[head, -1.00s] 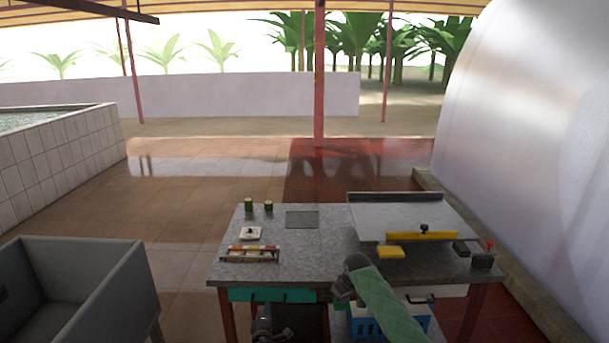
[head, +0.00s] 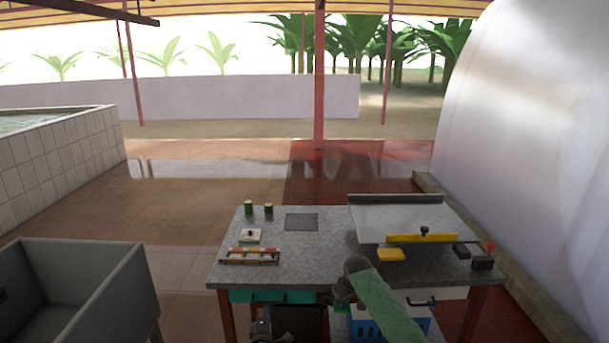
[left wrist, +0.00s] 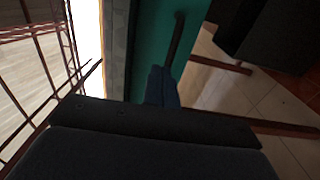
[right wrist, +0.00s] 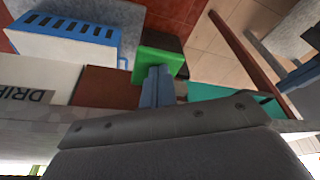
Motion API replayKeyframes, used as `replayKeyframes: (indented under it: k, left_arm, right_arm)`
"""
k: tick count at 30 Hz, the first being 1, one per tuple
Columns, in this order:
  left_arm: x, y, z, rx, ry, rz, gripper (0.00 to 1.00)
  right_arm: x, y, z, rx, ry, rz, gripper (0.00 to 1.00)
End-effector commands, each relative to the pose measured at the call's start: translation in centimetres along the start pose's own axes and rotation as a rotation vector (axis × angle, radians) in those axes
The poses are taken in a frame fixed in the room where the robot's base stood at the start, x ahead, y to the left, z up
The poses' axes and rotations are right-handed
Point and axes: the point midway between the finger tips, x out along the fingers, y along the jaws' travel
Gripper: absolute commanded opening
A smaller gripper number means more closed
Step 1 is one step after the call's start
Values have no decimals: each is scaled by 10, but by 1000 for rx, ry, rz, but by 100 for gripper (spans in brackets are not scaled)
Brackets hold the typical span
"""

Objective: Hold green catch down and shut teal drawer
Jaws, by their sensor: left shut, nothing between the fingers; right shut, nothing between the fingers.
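The teal drawer (head: 270,296) is under the left front of the grey table; its face and dark bar handle fill part of the left wrist view (left wrist: 150,45). I cannot tell how far it stands out. My left gripper (head: 262,322) is shut and empty, low in front of the drawer; its fingertips (left wrist: 160,80) overlap the teal face near the handle. The green catch (right wrist: 152,62) is a green block with a dark part. My right gripper (right wrist: 158,75) is shut, its fingertips at the catch, seemingly touching it.
A blue-and-white crate (right wrist: 75,40) is under the table, right of the drawer. A grey basin (head: 85,285) stands left.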

Motion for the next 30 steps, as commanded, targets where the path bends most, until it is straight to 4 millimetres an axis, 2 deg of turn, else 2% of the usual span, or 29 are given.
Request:
replayKeyframes:
  k: [15,30]
  left_arm:
    - [-28,14,-1,-1,1,3,0]
    - [-29,14,-1,2,1,3,0]
  right_arm:
    - [1,0,1,0,-2,0,0]
    - [-4,0,-1,0,-1,0,0]
